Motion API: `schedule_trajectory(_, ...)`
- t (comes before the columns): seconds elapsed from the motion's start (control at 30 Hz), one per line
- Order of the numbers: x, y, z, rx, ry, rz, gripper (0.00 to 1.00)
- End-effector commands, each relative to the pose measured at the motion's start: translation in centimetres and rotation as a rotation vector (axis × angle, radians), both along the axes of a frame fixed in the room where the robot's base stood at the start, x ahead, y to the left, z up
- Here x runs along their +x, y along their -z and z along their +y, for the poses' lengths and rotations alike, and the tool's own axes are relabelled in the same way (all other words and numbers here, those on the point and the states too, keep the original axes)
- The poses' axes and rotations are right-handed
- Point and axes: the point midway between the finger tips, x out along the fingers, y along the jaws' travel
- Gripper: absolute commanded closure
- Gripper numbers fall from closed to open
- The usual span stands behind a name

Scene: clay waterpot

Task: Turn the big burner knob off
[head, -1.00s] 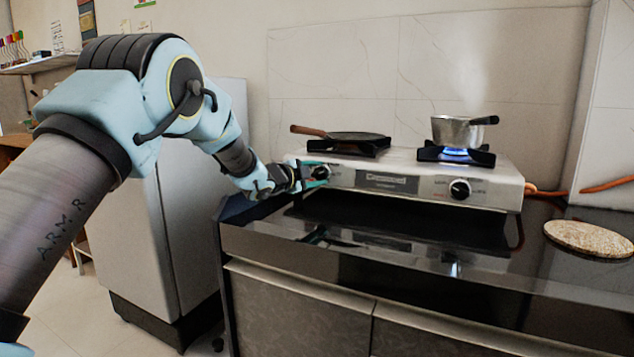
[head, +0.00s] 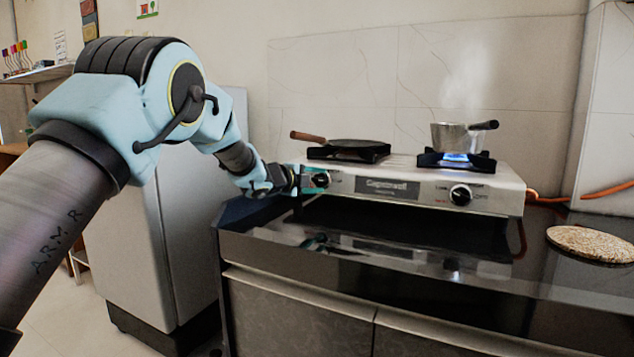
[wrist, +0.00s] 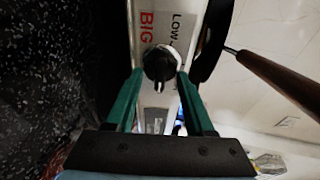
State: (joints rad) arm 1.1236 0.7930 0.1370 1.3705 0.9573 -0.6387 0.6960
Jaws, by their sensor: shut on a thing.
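The big burner knob (head: 322,180) is a dark round knob at the left end of the stove front. In the wrist view the black knob (wrist: 160,63) sits beside the red word BIG, with a pale mark on its front. My gripper (head: 314,180) reaches it from the left. Its two teal fingers stand on either side of the knob in the wrist view (wrist: 160,78), shut on it. The stove (head: 420,186) is a silver two-burner unit. A dark pan with a wooden handle (head: 308,136) rests on the left burner, where no flame shows.
A steaming pot (head: 452,136) stands on the right burner over a blue flame (head: 456,156). A second knob (head: 460,195) is at the right of the stove front. An orange hose (head: 600,192) and a round speckled mat (head: 592,243) lie to the right. The front counter is clear.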

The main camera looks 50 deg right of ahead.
Motion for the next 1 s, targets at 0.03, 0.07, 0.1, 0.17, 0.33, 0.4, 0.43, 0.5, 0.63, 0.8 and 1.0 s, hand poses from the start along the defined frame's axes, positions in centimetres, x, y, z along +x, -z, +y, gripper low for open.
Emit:
schedule_trajectory(0.03,-0.1,0.1,0.0,0.002,0.002,0.000,1.00)
schedule_trajectory(0.07,-0.1,0.1,0.0,0.001,0.002,-0.001,1.00)
schedule_trajectory(0.1,-0.1,0.1,0.0,0.002,0.002,0.001,1.00)
schedule_trajectory(0.17,-0.1,0.1,0.0,0.001,0.002,0.000,1.00)
schedule_trajectory(0.33,-0.1,0.1,0.0,0.001,0.002,0.001,0.29)
schedule_trajectory(0.4,-0.1,0.1,0.0,0.001,0.002,0.001,0.21)
schedule_trajectory(0.43,-0.1,0.1,0.0,0.001,0.001,0.001,0.17)
schedule_trajectory(0.5,-0.1,0.1,0.0,0.000,0.001,0.001,0.17)
schedule_trajectory(0.63,-0.1,0.0,0.0,0.000,0.001,0.001,0.17)
schedule_trajectory(0.8,0.0,-0.1,0.7,0.000,-0.001,0.002,0.17)
schedule_trajectory(1.0,-0.1,-0.9,4.1,-0.001,-0.003,0.002,0.17)
